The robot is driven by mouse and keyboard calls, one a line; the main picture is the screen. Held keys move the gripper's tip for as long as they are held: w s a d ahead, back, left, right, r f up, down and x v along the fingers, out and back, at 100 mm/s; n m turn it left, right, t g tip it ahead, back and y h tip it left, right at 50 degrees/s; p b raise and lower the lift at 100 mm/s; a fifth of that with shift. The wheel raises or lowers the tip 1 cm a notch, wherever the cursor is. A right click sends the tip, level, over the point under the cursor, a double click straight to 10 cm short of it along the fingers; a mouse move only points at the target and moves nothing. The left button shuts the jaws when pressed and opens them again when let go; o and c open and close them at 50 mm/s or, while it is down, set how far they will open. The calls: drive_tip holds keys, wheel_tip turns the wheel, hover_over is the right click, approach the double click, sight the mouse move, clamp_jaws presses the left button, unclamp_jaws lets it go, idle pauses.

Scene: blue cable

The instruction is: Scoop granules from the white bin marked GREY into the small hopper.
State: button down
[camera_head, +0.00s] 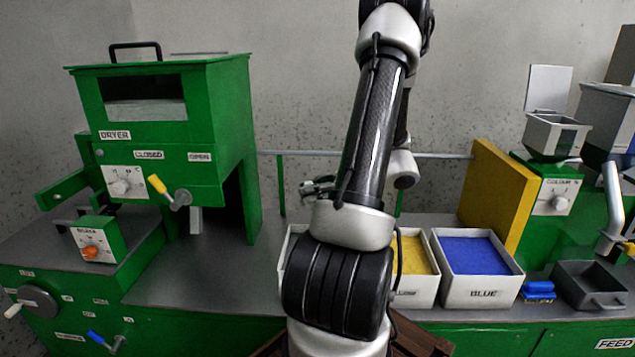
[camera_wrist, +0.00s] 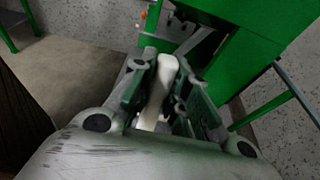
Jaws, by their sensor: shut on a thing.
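My gripper (camera_head: 318,187) shows just left of my arm in the head view, above the back of the bench. In the wrist view my gripper (camera_wrist: 163,95) is shut on a white handle (camera_wrist: 160,85); what the handle belongs to is not clear. A white bin edge (camera_head: 288,245) shows left of my arm. My arm hides most of that bin and any label, so I cannot tell if it is the GREY one. A small grey hopper (camera_head: 557,135) with a raised lid sits on the green COLOUR unit (camera_head: 557,185) at the right, far from my gripper.
A yellow-granule bin (camera_head: 416,290) and a BLUE bin (camera_head: 484,293) stand right of my arm. A yellow panel (camera_head: 492,190) rises behind them. A green dryer (camera_head: 160,130) stands left. A blue item (camera_head: 538,290) and grey tray (camera_head: 590,287) lie at right.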

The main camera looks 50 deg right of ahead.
drive_tip(key=w+a+f, duration=0.2)
drive_tip(key=f, duration=0.4)
drive_tip(key=w+a+f+g+h, duration=0.1)
drive_tip(key=w+a+f, duration=0.1)
drive_tip(key=f, duration=0.4)
drive_tip(key=shift+w+a+g, duration=0.3)
drive_tip(key=shift+w+a, duration=0.05)
drive_tip(key=shift+w, duration=0.35)
drive_tip(key=shift+f+h, duration=0.1)
drive_tip(key=shift+h, duration=0.2)
idle(0.6)
